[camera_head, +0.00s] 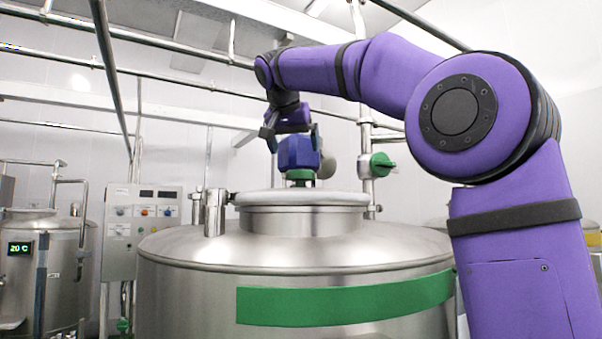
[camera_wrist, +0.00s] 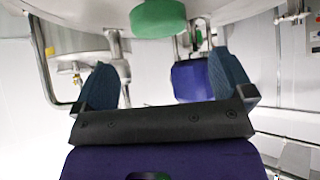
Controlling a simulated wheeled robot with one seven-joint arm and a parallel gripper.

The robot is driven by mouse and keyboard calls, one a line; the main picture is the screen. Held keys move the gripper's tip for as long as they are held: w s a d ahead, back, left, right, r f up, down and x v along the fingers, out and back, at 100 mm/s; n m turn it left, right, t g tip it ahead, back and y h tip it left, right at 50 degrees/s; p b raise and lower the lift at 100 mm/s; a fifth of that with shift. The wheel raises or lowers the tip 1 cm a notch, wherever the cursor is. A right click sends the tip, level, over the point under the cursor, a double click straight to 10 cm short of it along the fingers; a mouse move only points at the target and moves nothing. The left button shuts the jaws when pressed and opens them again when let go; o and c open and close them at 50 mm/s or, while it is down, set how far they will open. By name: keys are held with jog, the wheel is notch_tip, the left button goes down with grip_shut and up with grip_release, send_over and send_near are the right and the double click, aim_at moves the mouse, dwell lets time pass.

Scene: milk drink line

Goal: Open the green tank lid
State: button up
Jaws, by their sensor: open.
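The tank (camera_head: 190,255) with the green band (camera_head: 345,302) stands in the middle of the head view. Its round steel lid (camera_head: 255,198) lies flat and closed on the neck. A green knob (camera_head: 299,175) stands on top of the lid. In the wrist view the green knob (camera_wrist: 160,18) shows at the top edge, against the pale lid surface. My gripper (camera_head: 293,143) is above the knob, fingers pointing down, open and empty. In the wrist view its two dark blue fingers (camera_wrist: 160,62) are spread apart, with the knob beyond their tips, not touched.
A blue motor-like part (camera_head: 298,152) is behind the knob and also shows in the wrist view (camera_wrist: 193,80). A vertical pipe with a green valve (camera_head: 382,165) stands behind the tank. A control box (camera_head: 143,228) and a smaller tank (camera_head: 40,265) are at left. Pipes run overhead.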

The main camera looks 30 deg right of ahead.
aim_at(301, 171)
jog(key=x, duration=0.8)
jog(key=shift+w+d+f, duration=0.1)
jog(key=shift+f, duration=0.05)
jog(key=shift+c, duration=0.3)
